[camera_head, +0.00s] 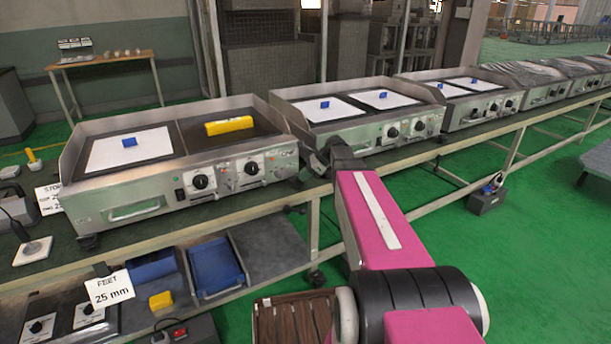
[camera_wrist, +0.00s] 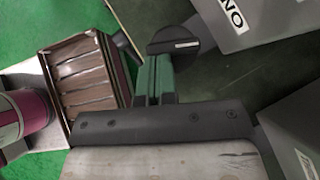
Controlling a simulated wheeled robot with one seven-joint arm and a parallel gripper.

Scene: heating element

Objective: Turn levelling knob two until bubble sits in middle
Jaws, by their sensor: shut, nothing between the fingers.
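A yellow block that looks like a spirit level (camera_head: 228,125) lies on the right half of the nearest griddle (camera_head: 185,150); its bubble is too small to make out. A dark foot (camera_head: 88,241) shows under that griddle's front left corner, and another (camera_head: 297,183) near its front right corner. In the wrist view, my gripper (camera_wrist: 156,64) is shut and empty, its greenish fingers together. Their tips are close to a round black knob (camera_wrist: 172,40) with a white mark; I cannot tell whether they touch.
The bench edge (camera_head: 240,212) runs along the griddle row. The second griddle (camera_head: 350,112) stands close to the right of the first. Blue trays (camera_head: 216,270) and a "FEET 25 mm" sign (camera_head: 110,289) are on the lower shelf. Green floor at the right is mostly clear.

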